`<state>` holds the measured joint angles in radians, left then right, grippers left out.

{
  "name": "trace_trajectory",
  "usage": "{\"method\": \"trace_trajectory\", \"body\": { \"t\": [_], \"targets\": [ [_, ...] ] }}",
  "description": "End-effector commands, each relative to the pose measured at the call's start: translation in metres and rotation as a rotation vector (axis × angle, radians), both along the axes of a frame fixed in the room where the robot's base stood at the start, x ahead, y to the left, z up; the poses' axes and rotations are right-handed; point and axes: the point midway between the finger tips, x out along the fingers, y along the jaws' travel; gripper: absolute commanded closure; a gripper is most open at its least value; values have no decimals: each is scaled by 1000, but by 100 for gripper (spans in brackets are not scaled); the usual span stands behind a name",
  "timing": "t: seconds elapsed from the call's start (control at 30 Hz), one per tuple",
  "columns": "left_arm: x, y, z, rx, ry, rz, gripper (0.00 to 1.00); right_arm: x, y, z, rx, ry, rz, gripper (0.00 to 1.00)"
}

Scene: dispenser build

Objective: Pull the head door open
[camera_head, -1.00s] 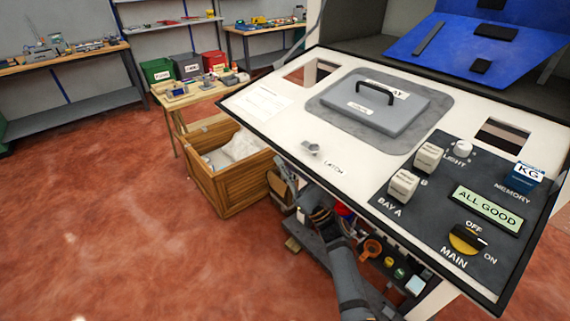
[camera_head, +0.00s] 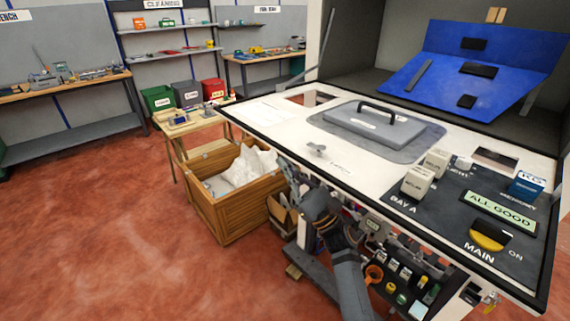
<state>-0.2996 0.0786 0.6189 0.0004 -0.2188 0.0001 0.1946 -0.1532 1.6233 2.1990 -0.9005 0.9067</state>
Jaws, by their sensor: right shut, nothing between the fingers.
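The head door appears to be the large white panel (camera_head: 258,112) with black edges. The latch (camera_head: 316,150) is a small grey-white knob on it. A grey lid (camera_head: 365,128) with a black handle and a dark control area (camera_head: 440,208) are also on the panel. My right gripper (camera_head: 284,166) is shut and empty at the panel's near left edge. Its fingertips are partly lost against that edge, so I cannot tell whether they touch it. My left gripper is not in view.
A wooden crate (camera_head: 226,212) with white bags stands on the floor left of the panel. A small wooden table (camera_head: 190,122) and bins stand behind it. Several small parts show under the panel. A blue board (camera_head: 440,65) leans behind. Floor at left is clear.

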Motion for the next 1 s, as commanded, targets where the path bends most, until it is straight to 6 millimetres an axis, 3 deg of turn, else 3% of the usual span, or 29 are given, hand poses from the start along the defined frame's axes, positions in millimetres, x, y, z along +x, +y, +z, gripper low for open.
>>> {"method": "trace_trajectory", "body": {
  "t": [0.3,0.5,0.87,1.0],
  "targets": [
    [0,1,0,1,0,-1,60,-34,-41,-51,-2,2,2,100],
    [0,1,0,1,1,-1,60,-49,-59,-72,2,0,2,100],
    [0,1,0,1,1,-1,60,-52,-63,-77,4,-3,3,100],
    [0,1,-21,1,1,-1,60,-52,-63,-98,4,-2,2,100]
  ]
}}
